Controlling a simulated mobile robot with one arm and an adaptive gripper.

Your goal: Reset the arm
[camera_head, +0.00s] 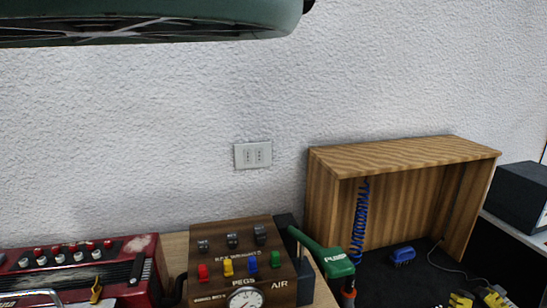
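My gripper cannot be made out in this view, and no arm of mine is clearly recognisable. A wooden control box (212,233) stands at the bottom centre, with black switches on top, a row of coloured switches below them and a round gauge (245,299) at its front. A green handle (335,262) marked PUMP lies just right of the box. A red panel (143,254) with several knobs is at the bottom left, cut off by the frame.
An open-fronted wooden shelf box (405,158) stands at right. A blue coiled hose (360,220) hangs inside; a blue item (402,254) lies at its foot. Yellow-and-black items (490,297) are at lower right. A rounded teal object (150,28) fills the top left.

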